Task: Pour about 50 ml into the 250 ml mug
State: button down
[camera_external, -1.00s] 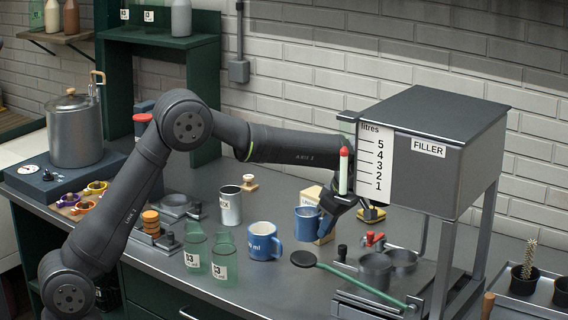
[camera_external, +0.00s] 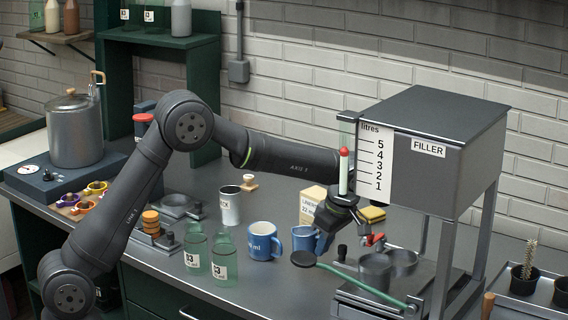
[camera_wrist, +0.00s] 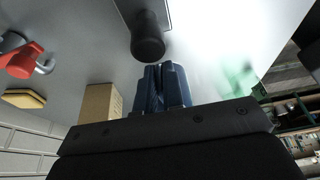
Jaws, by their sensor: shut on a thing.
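Two blue mugs stand side by side in the external view. The left mug (camera_external: 262,241) is upright on the counter, with a white label ending in "ml"; its number is not clear. The right mug (camera_external: 304,239) is upright at my gripper (camera_external: 327,228), which is shut on it at its right side, by the handle as far as I can tell. Whether its base touches the counter is unclear. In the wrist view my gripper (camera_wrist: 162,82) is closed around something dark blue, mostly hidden. The filler (camera_external: 445,150) with a litre scale stands to the right, its red tap (camera_external: 376,239) below.
A black knob (camera_external: 341,252) stands close to my gripper. Two green bottles (camera_external: 223,262) and a grey can (camera_external: 230,207) stand left. A box (camera_external: 312,200) and yellow sponge (camera_external: 373,214) are behind.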

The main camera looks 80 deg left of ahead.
aim_at(314, 235)
jog(key=s+a+r+t+h, duration=0.2)
jog(key=shift+r, duration=0.3)
jog(key=shift+s+a+r+t+h, duration=0.4)
jog(key=shift+r+t+h, duration=0.05)
jog(key=shift+r, duration=0.25)
jog(key=shift+s+a+r+t+h, duration=0.4)
jog(key=shift+s+a+r, duration=0.05)
jog(key=shift+r, duration=0.2)
jog(key=shift+s+a+r+t+h, duration=0.4)
jog(key=shift+r+t+h, duration=0.05)
jog(key=shift+r, duration=0.25)
jog(key=shift+s+a+r, duration=0.1)
jog(key=shift+s+a+r+t+h, duration=0.4)
jog(key=shift+s+r+t+h, duration=0.1)
jog(key=shift+t+h, duration=0.2)
jog(key=shift+s+a, duration=0.2)
jog(key=shift+a, duration=0.15)
jog(key=shift+s+a+f+t+h, duration=0.15)
jog(key=shift+s+a+t+h, duration=0.1)
jog(key=shift+t+h, duration=0.25)
